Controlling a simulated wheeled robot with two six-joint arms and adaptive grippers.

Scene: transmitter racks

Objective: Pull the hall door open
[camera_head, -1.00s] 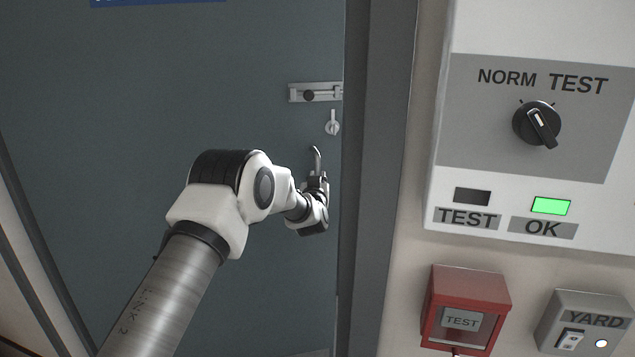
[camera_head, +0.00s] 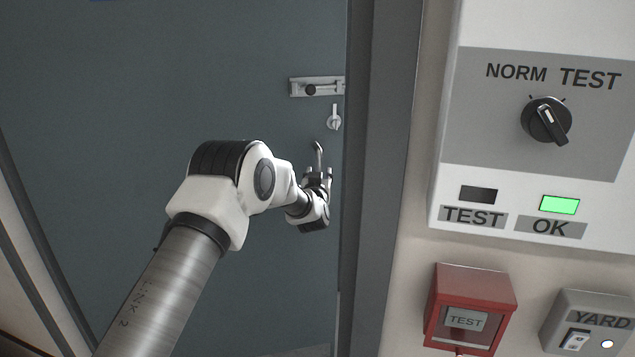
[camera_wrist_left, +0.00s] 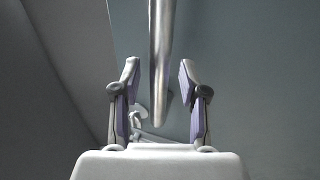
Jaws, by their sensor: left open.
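The hall door (camera_head: 190,60) is a dark blue-grey panel filling the left and middle of the head view. Its metal handle (camera_head: 319,153) is a slim bar near the door's right edge. My left gripper (camera_head: 317,170) is open at the handle. In the left wrist view, the handle (camera_wrist_left: 161,50) runs down between the two spread fingers (camera_wrist_left: 158,66), with a gap visible on both sides. The gripper's far side is partly hidden in the head view. My right gripper is not in view.
A slide bolt (camera_head: 312,88) and a small key-like fitting (camera_head: 334,119) sit on the door above the handle. The door frame (camera_head: 382,150) stands right of it. A control panel (camera_head: 610,190), red TEST box (camera_head: 435,300) and YARD switch box (camera_head: 555,315) project from the right wall.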

